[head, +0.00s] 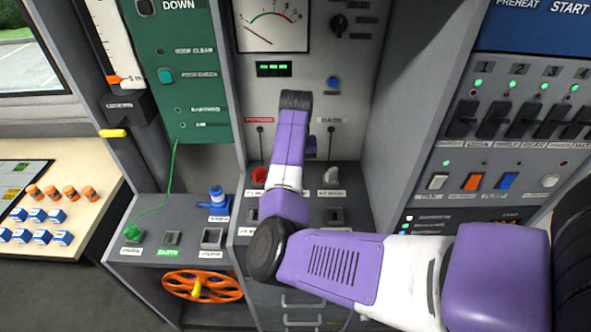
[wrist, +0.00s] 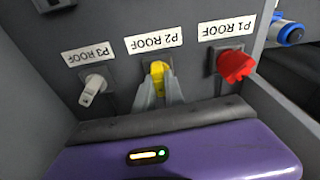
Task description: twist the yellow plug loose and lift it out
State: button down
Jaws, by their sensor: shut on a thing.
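In the wrist view the yellow plug (wrist: 158,69) sits at the panel socket under the upside-down label "P2 ROOF". My gripper (wrist: 158,90) has its two grey fingers on either side of the plug and is shut on it. The plug's base appears to be at the panel; whether it is turned loose I cannot tell. In the head view my purple and white arm hides the yellow plug and my gripper.
A red plug (wrist: 235,65) at "P1 ROOF" and a white plug (wrist: 93,88) at "P3 ROOF" flank the yellow one closely. A blue connector (head: 217,202) stands on the left console. An orange wheel (head: 203,287) lies below. Grey partitions wall in the recess.

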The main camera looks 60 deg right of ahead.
jog(key=shift+r+p, duration=0.95)
jog(key=shift+r, duration=0.05)
dwell(0.4)
jog(key=shift+r+p, duration=0.8)
jog(key=shift+r, duration=2.2)
